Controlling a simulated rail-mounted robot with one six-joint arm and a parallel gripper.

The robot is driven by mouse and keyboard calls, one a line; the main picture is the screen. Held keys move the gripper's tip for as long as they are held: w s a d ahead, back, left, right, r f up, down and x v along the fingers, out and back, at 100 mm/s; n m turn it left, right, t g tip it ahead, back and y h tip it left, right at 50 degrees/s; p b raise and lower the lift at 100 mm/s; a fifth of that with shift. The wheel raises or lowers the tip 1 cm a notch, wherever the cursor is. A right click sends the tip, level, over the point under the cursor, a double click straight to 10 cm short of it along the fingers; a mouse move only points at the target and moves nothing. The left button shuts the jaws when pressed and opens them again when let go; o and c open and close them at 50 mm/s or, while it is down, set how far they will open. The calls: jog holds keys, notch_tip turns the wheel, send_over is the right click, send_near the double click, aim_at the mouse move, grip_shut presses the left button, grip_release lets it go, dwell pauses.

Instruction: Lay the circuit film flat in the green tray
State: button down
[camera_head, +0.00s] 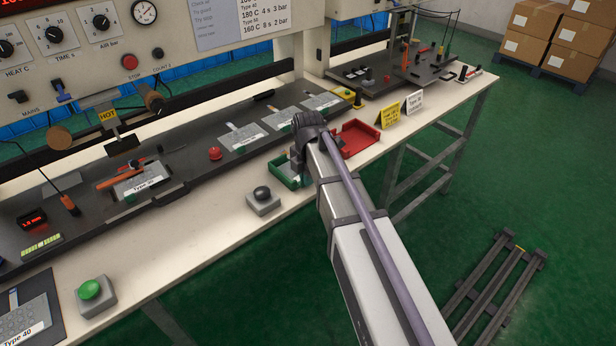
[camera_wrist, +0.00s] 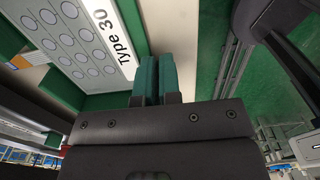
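The circuit film (camera_wrist: 66,42), grey with round pads and a white "Type 30" label strip, shows at the upper left in the wrist view. It appears within the green tray (camera_wrist: 100,101), whose walls show around it; I cannot tell whether it lies fully flat. In the head view the green tray (camera_head: 284,175) sits at the bench's front edge, partly hidden by my arm. My gripper (camera_wrist: 158,75) has its two teal fingers together beside the film, with nothing visible between them. In the head view my arm hides the fingers.
A red tray (camera_head: 358,138) lies to the right of the green tray, with yellow and white signs beyond. A grey box with a black button (camera_head: 263,199) stands to the left. More films (camera_head: 243,138) lie on the dark strip behind. A red knob (camera_head: 215,153) stands nearby.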

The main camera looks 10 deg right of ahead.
jog(key=c, duration=1.2)
grip_release()
jog(key=shift+c, duration=0.2)
notch_tip(320, 180, up, 11)
jog(key=p, duration=1.1)
jog(key=shift+f, duration=0.1)
